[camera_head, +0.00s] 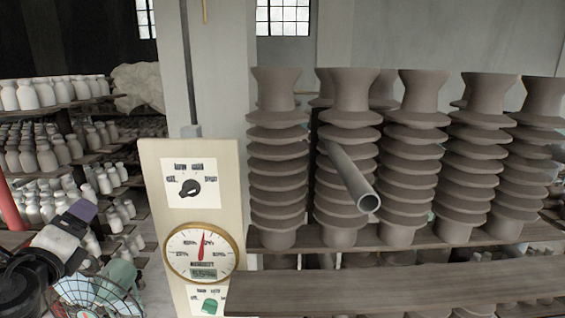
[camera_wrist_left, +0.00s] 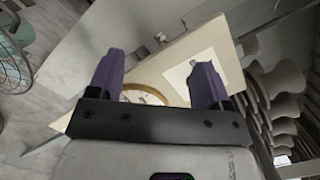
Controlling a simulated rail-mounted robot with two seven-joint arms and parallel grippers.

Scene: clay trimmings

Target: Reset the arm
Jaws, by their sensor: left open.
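My left gripper (camera_head: 82,211) is at the lower left of the head view, left of the control panel and apart from it. Its purple fingers also show in the left wrist view (camera_wrist_left: 157,76), spread apart with nothing between them that they touch. The tall pale panel (camera_head: 148,165) carries a black knob (camera_head: 190,187) on a white label and a round brass-rimmed gauge (camera_head: 201,253) below it. In the left wrist view the panel (camera_wrist_left: 228,52) lies tilted beyond the fingers, and the gauge (camera_wrist_left: 147,93) is partly hidden by them. My right gripper is not in view.
Ribbed grey insulators (camera_head: 348,155) stand on a plank shelf (camera_head: 405,241) at right, with a grey pipe (camera_head: 352,178) jutting forward. White bottles (camera_head: 47,92) fill shelves at left. A wire-caged fan (camera_head: 92,292) stands below the gripper, beside the panel.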

